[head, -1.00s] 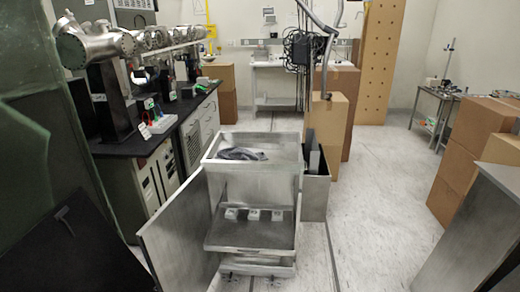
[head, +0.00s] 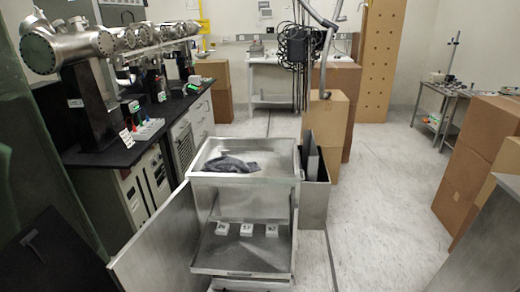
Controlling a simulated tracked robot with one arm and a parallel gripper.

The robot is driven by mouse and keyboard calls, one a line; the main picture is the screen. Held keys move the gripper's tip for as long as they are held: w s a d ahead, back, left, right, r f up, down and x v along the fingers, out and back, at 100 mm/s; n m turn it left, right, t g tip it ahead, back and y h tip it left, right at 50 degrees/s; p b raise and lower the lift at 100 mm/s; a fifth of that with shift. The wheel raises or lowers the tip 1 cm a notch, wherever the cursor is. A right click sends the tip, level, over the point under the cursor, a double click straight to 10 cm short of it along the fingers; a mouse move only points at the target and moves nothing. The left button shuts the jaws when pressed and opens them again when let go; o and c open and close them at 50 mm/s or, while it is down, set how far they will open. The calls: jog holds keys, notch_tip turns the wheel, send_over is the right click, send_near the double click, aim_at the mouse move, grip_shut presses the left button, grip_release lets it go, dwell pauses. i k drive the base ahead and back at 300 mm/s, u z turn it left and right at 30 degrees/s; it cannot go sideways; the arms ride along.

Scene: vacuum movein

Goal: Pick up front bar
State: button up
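A metal cart (head: 200,205) stands in the middle of the head view with its front side open. Its top is a tray with a raised rim, and a dark crumpled cloth (head: 231,165) lies in it. A lower shelf (head: 240,255) sticks out at the front and bears three small white labelled blocks (head: 246,230). I cannot tell which part is the front bar. My gripper is not in view.
A metal panel (head: 152,242) stands angled out at the cart's left. A grey bin (head: 314,200) with upright plates is behind its right side. A black-topped bench (head: 150,133) runs along the left. Cardboard boxes (head: 475,165) stand at right. The floor (head: 385,190) between is clear.

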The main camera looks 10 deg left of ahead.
aim_at(232, 154)
jog(key=z, duration=0.15)
jog(key=i, duration=3.1)
jog(key=u, duration=0.15)
